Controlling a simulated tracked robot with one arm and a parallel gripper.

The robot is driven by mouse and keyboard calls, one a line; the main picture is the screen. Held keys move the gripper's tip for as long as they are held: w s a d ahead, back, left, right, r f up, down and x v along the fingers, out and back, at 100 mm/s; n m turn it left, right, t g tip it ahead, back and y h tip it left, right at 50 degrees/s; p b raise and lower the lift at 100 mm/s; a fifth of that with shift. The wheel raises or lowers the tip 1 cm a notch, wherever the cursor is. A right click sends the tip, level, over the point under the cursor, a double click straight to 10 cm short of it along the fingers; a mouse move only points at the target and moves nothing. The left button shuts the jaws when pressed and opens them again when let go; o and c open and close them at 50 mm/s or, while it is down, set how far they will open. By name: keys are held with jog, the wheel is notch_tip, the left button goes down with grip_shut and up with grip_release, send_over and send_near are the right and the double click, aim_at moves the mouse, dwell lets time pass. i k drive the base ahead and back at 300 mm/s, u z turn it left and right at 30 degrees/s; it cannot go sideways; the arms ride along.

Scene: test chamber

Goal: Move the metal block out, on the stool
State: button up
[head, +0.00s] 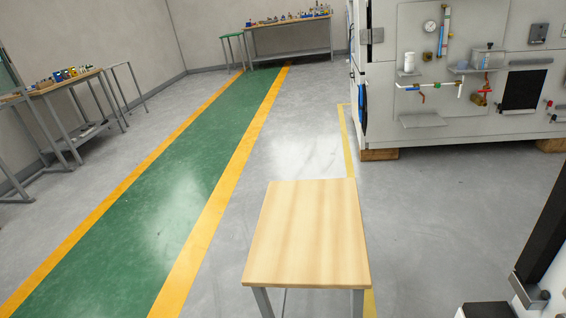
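A stool (309,232) with a pale wooden top and grey metal legs stands in the lower middle of the head view. Its top is bare. I cannot make out the metal block anywhere in this view. My gripper's fingertips are not in view. Dark and metallic parts cut into the lower right corner, and I cannot tell whether they belong to me.
A large grey cabinet (410,120) with a gauge, pipes and small shelves stands on wooden blocks at the right. A green walkway (180,180) with yellow edges runs along the left. Workbenches (290,24) with small items stand by the walls. Grey floor beside the stool is clear.

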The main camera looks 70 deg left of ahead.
aim_at(290, 228)
jog(key=u, duration=0.45)
jog(key=i, duration=0.3)
jog(key=u, duration=2.45)
jog(key=i, duration=1.35)
jog(key=z, duration=0.9)
jog(key=i, duration=0.35)
jog(key=z, duration=0.25)
jog(key=k, duration=0.9)
jog(key=z, duration=0.05)
